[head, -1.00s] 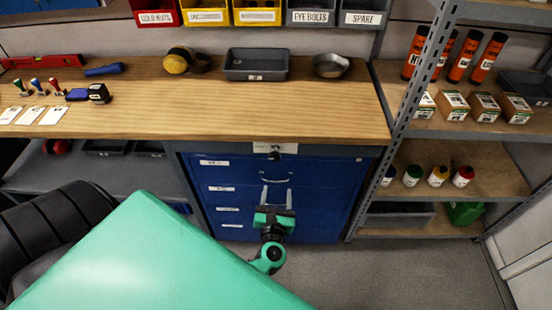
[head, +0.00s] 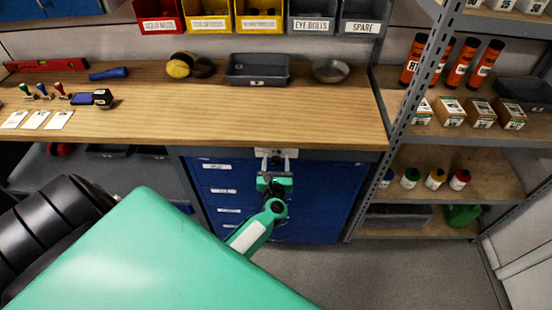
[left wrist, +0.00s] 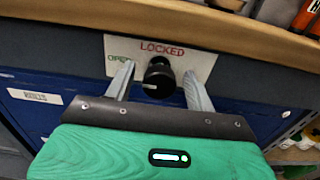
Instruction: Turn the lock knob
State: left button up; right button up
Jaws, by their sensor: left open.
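The lock knob (left wrist: 159,78) is black and round with a pale mark, on a white plate (left wrist: 188,55) reading LOCKED and OPEN. The pale mark points left in the left wrist view. The plate also shows in the head view (head: 290,153) under the bench's front edge, above the blue drawers. My left gripper (left wrist: 158,80) is open, with one finger on each side of the knob. It is not closed on it; I cannot tell whether the fingers touch it. In the head view my left gripper (head: 275,163) hides most of the knob. My right gripper is not in view.
The wooden bench top (head: 200,115) overhangs just above the plate. Blue drawers (head: 320,200) lie below. A metal shelf unit (head: 410,100) stands at the right. A grey tray (head: 257,70) and a round metal dish (head: 330,70) sit at the back of the bench.

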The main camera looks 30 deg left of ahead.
pick_arm(q)
jog(key=shift+w+a, duration=0.2)
jog(key=shift+w, duration=0.1)
jog(key=shift+c, duration=0.4)
jog(key=c, duration=0.9)
jog(key=shift+o, duration=0.2)
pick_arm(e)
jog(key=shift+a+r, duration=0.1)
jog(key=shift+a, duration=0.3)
